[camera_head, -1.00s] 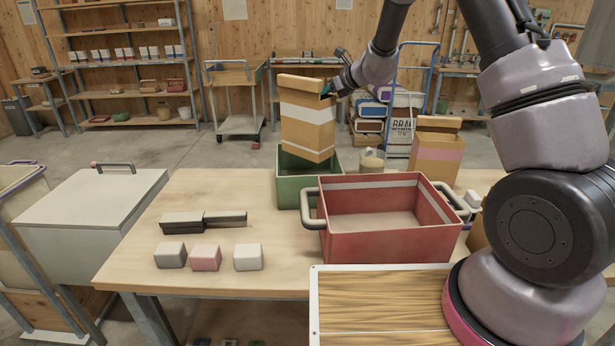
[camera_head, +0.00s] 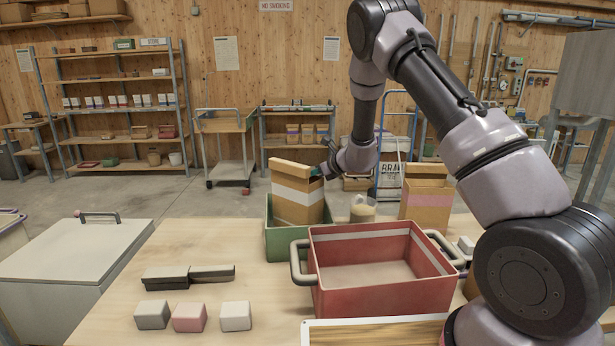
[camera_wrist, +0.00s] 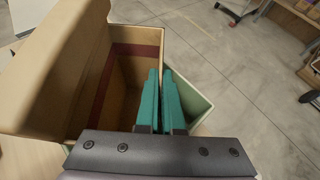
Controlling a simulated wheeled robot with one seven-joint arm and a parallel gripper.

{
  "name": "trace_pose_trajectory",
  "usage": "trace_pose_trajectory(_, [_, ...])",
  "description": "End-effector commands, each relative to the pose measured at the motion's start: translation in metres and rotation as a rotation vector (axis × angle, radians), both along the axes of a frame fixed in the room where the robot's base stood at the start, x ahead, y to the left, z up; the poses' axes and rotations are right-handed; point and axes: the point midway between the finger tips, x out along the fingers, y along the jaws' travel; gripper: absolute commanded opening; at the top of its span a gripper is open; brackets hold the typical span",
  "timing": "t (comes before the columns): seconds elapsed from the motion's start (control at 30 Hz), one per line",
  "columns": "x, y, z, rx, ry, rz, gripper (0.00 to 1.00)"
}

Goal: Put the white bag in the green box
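The white bag, a tan bag with a white band (camera_head: 293,195), stands nearly upright in the green box (camera_head: 288,243), its lower part hidden by the box walls. In the wrist view the bag (camera_wrist: 80,60) is open at the top, and the green box's rim (camera_wrist: 195,108) shows beside it. My gripper (camera_head: 319,174) is at the bag's upper right edge. Its teal fingers (camera_wrist: 161,100) are close together in the wrist view, with the bag's side wall between them. The bag's bottom is hidden, so I cannot tell whether it touches the box floor.
A red box (camera_head: 380,290) with handles stands in front right of the green box. A tan bag with a pink band (camera_head: 427,198) and a jar (camera_head: 362,209) stand to the right. Small blocks (camera_head: 189,317) lie at front left.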

Motion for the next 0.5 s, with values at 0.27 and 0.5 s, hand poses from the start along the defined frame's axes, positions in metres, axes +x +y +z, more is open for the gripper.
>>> trace_pose_trajectory(0.27, [0.0, 0.0, -0.003, 0.0, 0.0, 0.0, 0.0])
trace_pose_trajectory(0.5, [0.0, 0.0, -0.01, 0.0, 0.0, 0.0, 0.0])
